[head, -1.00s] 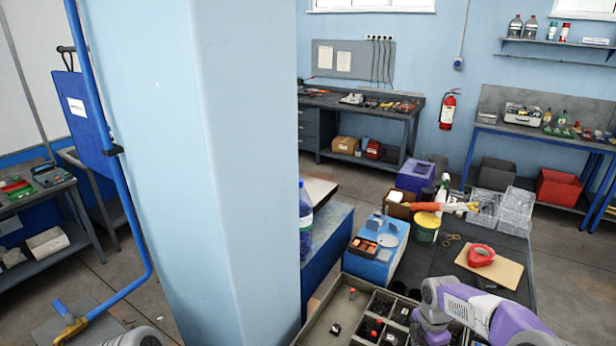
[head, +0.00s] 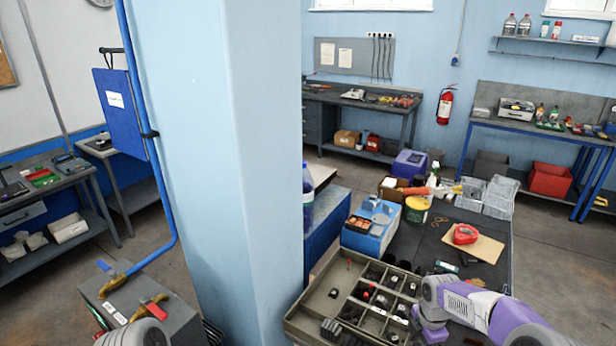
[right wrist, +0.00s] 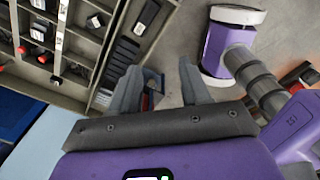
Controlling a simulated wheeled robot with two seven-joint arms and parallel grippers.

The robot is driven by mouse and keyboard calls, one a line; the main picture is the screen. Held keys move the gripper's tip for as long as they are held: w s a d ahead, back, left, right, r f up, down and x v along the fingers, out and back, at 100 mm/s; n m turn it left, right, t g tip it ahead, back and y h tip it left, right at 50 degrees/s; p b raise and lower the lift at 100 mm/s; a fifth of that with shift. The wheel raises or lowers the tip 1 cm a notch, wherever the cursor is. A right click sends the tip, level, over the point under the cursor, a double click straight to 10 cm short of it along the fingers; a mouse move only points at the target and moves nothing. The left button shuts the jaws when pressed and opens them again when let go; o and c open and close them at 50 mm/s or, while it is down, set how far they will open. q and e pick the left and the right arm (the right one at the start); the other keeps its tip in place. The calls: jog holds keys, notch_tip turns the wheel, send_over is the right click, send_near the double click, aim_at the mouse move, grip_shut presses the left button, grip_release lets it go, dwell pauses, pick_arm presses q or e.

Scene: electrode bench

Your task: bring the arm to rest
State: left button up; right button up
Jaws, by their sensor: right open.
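My right arm comes in at the lower right of the head view, bent over the right end of a compartment tray (head: 313,303). Its gripper is hidden in the head view. In the right wrist view my right gripper (right wrist: 162,88) is open, its two grey fingers apart with nothing clearly held between them. The tray (right wrist: 50,92), holding black and red-capped pieces, lies to the left of the fingers there. Only a rounded grey part of my left arm shows at the bottom left of the head view; the left gripper is out of sight.
A pale blue pillar (head: 225,180) stands left of the bench. On the bench behind the tray are a blue box (head: 371,232), a yellow-green tub (head: 416,210), clear bins (head: 497,200) and red tape (head: 465,234) on a brown board (head: 474,246). A grey cabinet (head: 150,312) stands lower left.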

jog(key=a+f+m+y+b, duration=0.1)
jog(key=a+f+m, duration=0.15)
jog(key=f, duration=0.35)
jog(key=a+f+m+y+b, duration=0.1)
jog(key=a+f+m, duration=0.1)
jog(key=a+f, duration=0.25)
pick_arm(q)
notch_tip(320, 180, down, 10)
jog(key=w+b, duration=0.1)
jog(key=b, duration=0.6)
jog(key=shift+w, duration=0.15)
pick_arm(e)
jog(key=s+a+f+m+y, duration=0.1)
jog(key=s+a+f+m, duration=0.5)
jog(key=s+f+m, duration=0.3)
jog(key=s+a+f+m+y, duration=0.1)
jog(key=s+a+f+m, duration=0.5)
jog(key=s+f+m, duration=0.3)
jog(key=s+f, duration=0.2)
jog(key=s, duration=0.1)
jog(key=shift+a+t, duration=0.15)
jog(key=shift+t, duration=0.15)
